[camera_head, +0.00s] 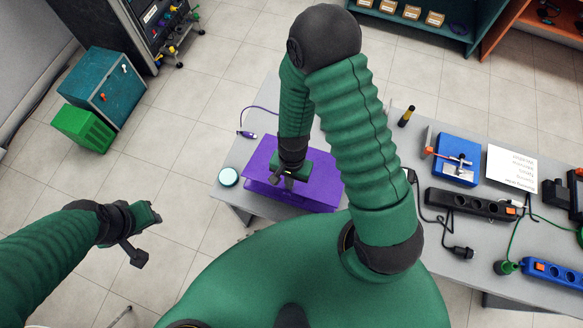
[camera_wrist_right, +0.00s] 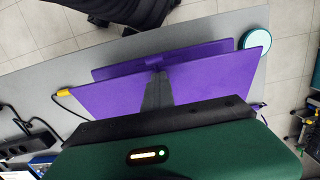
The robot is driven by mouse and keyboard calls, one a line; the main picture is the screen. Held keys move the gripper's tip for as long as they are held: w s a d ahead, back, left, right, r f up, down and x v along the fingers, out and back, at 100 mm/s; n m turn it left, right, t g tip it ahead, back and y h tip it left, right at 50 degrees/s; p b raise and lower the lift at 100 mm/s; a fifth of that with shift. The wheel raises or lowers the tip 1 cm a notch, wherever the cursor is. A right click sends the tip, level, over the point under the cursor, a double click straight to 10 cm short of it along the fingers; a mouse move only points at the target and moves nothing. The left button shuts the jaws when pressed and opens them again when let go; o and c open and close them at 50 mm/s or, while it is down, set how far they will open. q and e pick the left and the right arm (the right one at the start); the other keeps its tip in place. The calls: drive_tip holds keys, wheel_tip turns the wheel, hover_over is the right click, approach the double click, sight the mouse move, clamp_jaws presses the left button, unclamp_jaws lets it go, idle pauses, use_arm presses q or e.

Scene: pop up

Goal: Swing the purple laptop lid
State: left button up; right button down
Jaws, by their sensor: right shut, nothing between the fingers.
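The purple laptop (camera_head: 318,182) lies on the grey table in front of me. In the right wrist view, the laptop (camera_wrist_right: 105,97) shows as two purple panels at different heights, with a narrow strip of the rear one visible past the nearer one. I cannot tell the exact lid angle. My right gripper (camera_head: 289,181) is over the laptop's left half, shut and empty. Its dark fingers (camera_wrist_right: 157,92) reach over the nearer panel in the wrist view; contact is unclear. My left gripper (camera_head: 147,238) hangs over the floor at the left, away from the laptop; its jaw state is unclear.
A round teal-topped item (camera_head: 228,177) stands left of the laptop, near a purple cable (camera_head: 246,134). To the right are a black power strip (camera_head: 470,204), a blue device (camera_head: 456,160) and a white sheet (camera_head: 511,168). A teal cabinet (camera_head: 102,88) stands on the floor at left.

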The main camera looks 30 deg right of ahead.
drive_tip(key=shift+s+a+f+b, duration=0.15)
drive_tip(key=shift+a+f+b, duration=0.1)
drive_tip(key=shift+f, duration=0.2)
drive_tip(key=shift+s+a+f+b, duration=0.15)
drive_tip(key=shift+f+b, duration=0.05)
drive_tip(key=shift+f, duration=0.2)
drive_tip(key=shift+d, duration=0.1)
drive_tip(key=shift+f, duration=0.1)
drive_tip(key=c, duration=2.2)
unclamp_jaws()
drive_tip(key=f+b, duration=0.2)
drive_tip(key=f, duration=0.1)
drive_tip(key=f+b, duration=0.1)
drive_tip(key=shift+s+a+f+b, duration=0.25)
drive_tip(key=shift+a+f+b, duration=0.05)
drive_tip(key=shift+b, duration=0.05)
drive_tip(key=c, duration=1.7)
unclamp_jaws()
drive_tip(key=shift+r, duration=0.1)
